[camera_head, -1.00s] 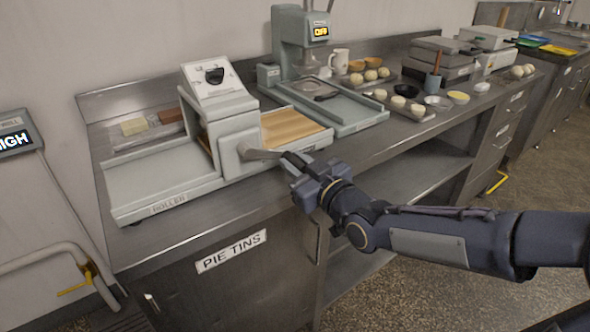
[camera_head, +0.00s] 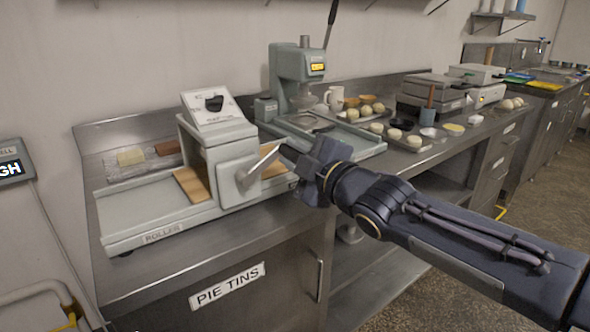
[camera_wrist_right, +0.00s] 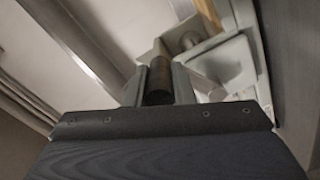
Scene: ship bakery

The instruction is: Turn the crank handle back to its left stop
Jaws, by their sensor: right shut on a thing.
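The crank's grey arm (camera_head: 262,164) slants up and to the right from its hub on the front face of the grey roller machine (camera_head: 238,182). My right gripper (camera_head: 294,155) is at the outer end of this arm and hides the grip in the head view. In the right wrist view, the dark round crank handle (camera_wrist_right: 158,82) sits between the two fingers of my right gripper (camera_wrist_right: 157,90), which are shut on it. A tan sheet (camera_head: 192,185) lies on the roller bed and shows on both sides of the housing. My left gripper is out of view.
The roller stands on a steel counter (camera_head: 190,238) marked PIE TINS. A press machine (camera_head: 298,75) with a raised lever stands behind it to the right. Dough balls, bowls and a mug (camera_head: 334,97) are further right. The roller's left bed (camera_head: 140,212) is mostly bare.

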